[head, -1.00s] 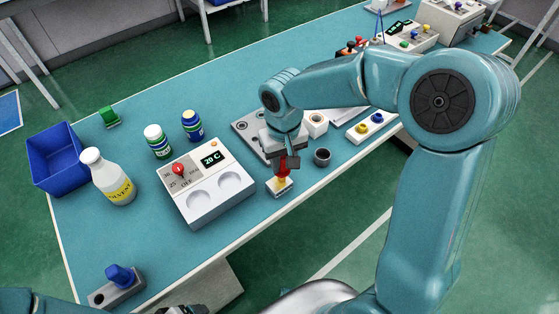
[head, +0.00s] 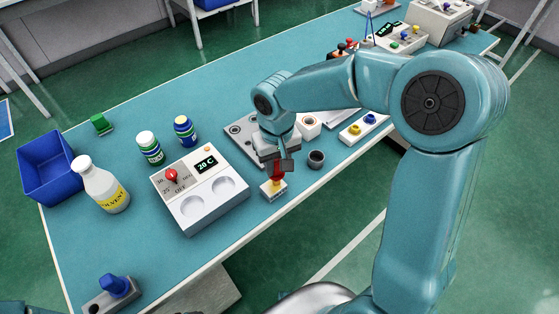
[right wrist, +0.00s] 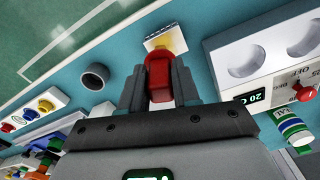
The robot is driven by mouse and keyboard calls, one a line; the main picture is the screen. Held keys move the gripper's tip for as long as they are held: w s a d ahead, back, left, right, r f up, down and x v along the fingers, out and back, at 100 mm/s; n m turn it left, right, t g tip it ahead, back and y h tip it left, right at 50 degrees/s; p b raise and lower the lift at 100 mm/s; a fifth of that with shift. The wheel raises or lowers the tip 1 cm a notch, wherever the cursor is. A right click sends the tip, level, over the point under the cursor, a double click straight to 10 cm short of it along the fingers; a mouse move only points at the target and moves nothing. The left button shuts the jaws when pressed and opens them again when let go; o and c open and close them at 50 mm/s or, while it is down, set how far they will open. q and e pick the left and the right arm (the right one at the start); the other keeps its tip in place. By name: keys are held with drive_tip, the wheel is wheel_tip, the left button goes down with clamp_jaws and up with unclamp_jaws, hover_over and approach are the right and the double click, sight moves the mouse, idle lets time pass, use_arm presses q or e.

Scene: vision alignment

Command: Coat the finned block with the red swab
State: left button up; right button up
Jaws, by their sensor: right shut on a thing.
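My right gripper (head: 280,165) is shut on the red swab (head: 277,173) above the near edge of the table. In the right wrist view the swab (right wrist: 158,78) sits between the two fingers (right wrist: 160,88). The small white finned block (head: 273,190) is directly below it, and also shows in the right wrist view (right wrist: 172,38) with a ridged edge. A yellow part lies between the red swab and the block. I cannot tell whether the swab touches the block. My left gripper is out of view.
A white heater box (head: 205,208) with two round wells stands left of the block. A dark round cup (head: 316,159) is close on the right. A grey plate (head: 240,132) lies behind. A solvent bottle (head: 108,192) and a blue bin (head: 48,170) are farther left.

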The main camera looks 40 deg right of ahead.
drive_tip(key=shift+s+a+b, duration=0.15)
drive_tip(key=shift+a+b, duration=0.2)
drive_tip(key=shift+a, duration=1.3)
drive_tip(key=shift+d, duration=0.15)
drive_tip(key=shift+d, duration=0.55)
drive_tip(key=shift+d, duration=0.1)
drive_tip(key=shift+d, duration=1.45)
drive_tip(key=shift+a, duration=0.15)
drive_tip(key=shift+a+b, duration=0.35)
drive_tip(key=shift+a, duration=1.75)
